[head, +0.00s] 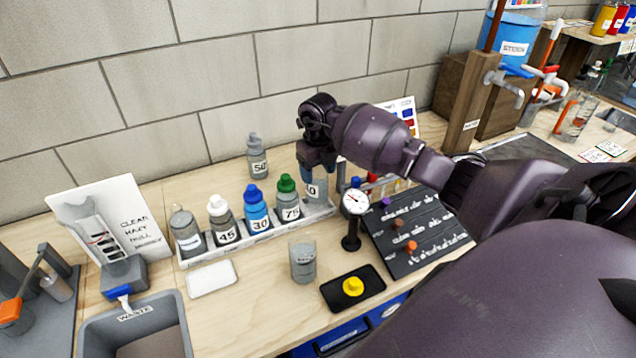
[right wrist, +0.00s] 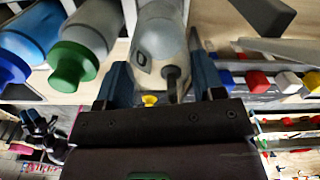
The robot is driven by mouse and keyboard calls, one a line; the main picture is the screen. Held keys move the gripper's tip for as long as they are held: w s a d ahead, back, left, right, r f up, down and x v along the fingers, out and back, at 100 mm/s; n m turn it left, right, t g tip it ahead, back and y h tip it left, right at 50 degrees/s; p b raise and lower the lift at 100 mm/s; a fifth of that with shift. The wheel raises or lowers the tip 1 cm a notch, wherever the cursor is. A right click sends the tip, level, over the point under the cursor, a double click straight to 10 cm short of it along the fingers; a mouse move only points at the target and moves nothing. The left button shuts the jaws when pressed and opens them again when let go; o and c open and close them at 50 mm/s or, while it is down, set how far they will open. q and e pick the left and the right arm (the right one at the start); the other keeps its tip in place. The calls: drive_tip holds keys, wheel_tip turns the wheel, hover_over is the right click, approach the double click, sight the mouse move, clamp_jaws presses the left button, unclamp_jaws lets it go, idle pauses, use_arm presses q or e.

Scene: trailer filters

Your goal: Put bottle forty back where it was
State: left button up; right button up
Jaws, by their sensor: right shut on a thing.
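A grey bottle whose label shows only a "0" (head: 313,188) stands at the right end of the white rack (head: 262,234), apparently in it; its first digit is hidden. I take it for bottle forty. My right gripper (head: 319,165) comes down over its top and is shut on it. In the right wrist view the bottle (right wrist: 160,42) sits between the blue fingers of the gripper (right wrist: 162,80). Its cap and upper part are hidden by the gripper in the head view. I cannot tell whether its base touches the rack floor. My left gripper is not in view.
The rack also holds bottles 75 (head: 288,198), 30 (head: 257,212), 45 (head: 222,222) and a grey one (head: 186,234). Bottle 50 (head: 257,160) stands behind it. A dial gauge (head: 354,203), a beaker (head: 303,260) and a black tray (head: 335,296) stand close in front.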

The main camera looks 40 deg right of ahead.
sight(318, 183)
drive_tip(key=shift+f, duration=2.1)
drive_tip(key=shift+f, duration=0.15)
drive_tip(key=o, duration=1.2)
wheel_tip(318, 183, up, 12)
drive_tip(key=shift+r, duration=0.15)
